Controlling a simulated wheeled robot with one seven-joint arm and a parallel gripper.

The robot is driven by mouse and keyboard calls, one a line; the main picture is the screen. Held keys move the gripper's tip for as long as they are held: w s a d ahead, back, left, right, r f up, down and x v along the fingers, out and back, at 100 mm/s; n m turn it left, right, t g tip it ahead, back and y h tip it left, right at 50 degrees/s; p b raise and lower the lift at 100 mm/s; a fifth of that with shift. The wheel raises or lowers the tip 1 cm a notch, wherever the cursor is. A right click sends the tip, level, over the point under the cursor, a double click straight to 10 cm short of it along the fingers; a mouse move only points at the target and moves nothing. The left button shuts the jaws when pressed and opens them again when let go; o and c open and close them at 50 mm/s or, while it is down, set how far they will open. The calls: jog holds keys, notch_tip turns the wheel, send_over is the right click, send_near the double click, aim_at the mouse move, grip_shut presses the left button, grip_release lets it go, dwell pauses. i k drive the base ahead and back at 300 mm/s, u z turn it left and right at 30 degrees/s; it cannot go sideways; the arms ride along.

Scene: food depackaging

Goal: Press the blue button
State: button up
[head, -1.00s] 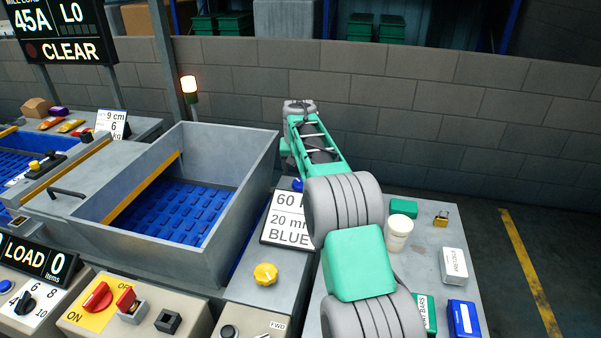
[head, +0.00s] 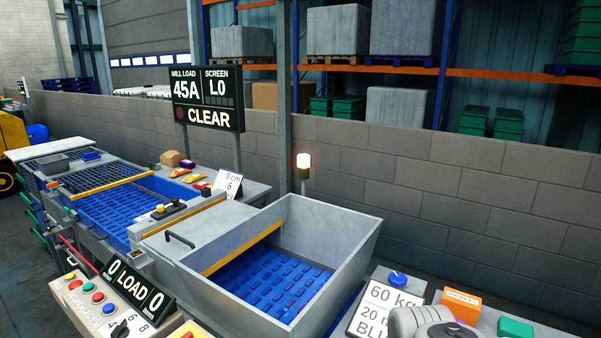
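A round blue button (head: 398,279) sits on the grey surface right of the hopper, just behind a white sign (head: 385,308) whose visible text includes "60 kg" and "BLU". The button's top is unobstructed in this view. A grey rounded part of my arm shows at the bottom edge, in front of the sign's right side and covering part of its text. My gripper is outside the picture, so its opening and its distance from the button cannot be seen.
The grey hopper (head: 352,268) with a blue slatted floor stands left of the button. An orange box (head: 461,306) and a green box (head: 515,327) lie to its right. A control panel with several coloured buttons (head: 97,297) is at lower left. A lit beacon (head: 303,161) stands behind the hopper.

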aim_at(108, 308)
jog(key=k, duration=0.5)
jog(key=u, duration=0.35)
jog(key=i, duration=0.3)
jog(key=u, duration=1)
